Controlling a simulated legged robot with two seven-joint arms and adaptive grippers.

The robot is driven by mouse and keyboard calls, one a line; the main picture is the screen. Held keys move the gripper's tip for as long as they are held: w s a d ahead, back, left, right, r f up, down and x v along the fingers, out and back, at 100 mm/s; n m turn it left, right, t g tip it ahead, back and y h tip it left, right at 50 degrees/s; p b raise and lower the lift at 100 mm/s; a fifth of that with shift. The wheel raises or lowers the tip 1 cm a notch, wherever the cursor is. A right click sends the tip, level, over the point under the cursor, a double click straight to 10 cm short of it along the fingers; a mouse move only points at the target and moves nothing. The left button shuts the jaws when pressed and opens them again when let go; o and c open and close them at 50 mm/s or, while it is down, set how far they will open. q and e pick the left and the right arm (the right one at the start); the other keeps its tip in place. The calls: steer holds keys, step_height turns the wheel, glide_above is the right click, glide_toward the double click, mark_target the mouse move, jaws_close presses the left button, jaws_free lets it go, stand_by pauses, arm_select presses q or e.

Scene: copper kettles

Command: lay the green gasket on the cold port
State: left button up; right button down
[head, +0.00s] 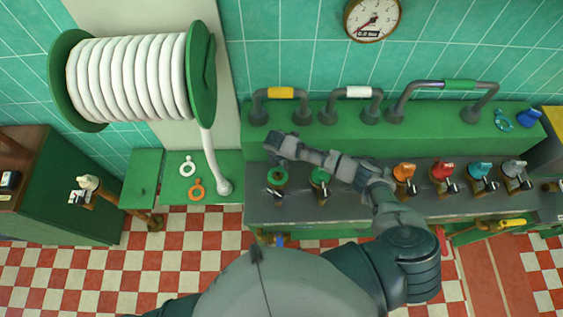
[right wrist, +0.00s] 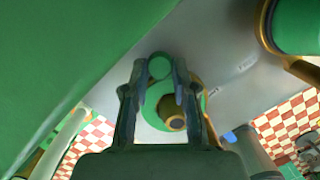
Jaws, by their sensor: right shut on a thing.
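The green gasket (head: 278,176) is a ring with a small round tab, over the leftmost fitting of the grey counter in the head view. In the right wrist view my right gripper (right wrist: 161,84) is shut on the tab of the green gasket (right wrist: 159,67). The ring extends below the fingers, partly hidden by them. A brass-rimmed dark opening (right wrist: 173,123) shows within the ring's outline; I cannot tell whether the ring touches it or which port it is. My right gripper (head: 273,156) is just behind the gasket in the head view. My left gripper is out of view.
A white gasket (head: 188,167) and an orange gasket (head: 196,189) lie on a green panel at left. A teal gasket (head: 503,121) lies on the green ledge at right.

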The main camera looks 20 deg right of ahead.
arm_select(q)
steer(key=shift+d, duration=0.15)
arm_select(e)
steer(key=shift+d, duration=0.35)
steer(key=c, duration=0.9)
jaws_free()
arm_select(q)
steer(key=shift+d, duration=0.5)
arm_select(e)
steer(key=shift+o, duration=0.3)
steer(key=shift+f, duration=0.1)
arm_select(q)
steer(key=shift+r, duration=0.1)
arm_select(e)
steer(key=shift+r, duration=0.4)
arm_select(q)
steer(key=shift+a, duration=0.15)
arm_select(e)
step_height(320, 180, up, 11)
steer(key=a, duration=0.1)
steer(key=shift+s+a, duration=0.35)
steer(key=shift+s, duration=0.1)
steer(key=shift+f, duration=0.1)
steer(key=shift+s, duration=0.1)
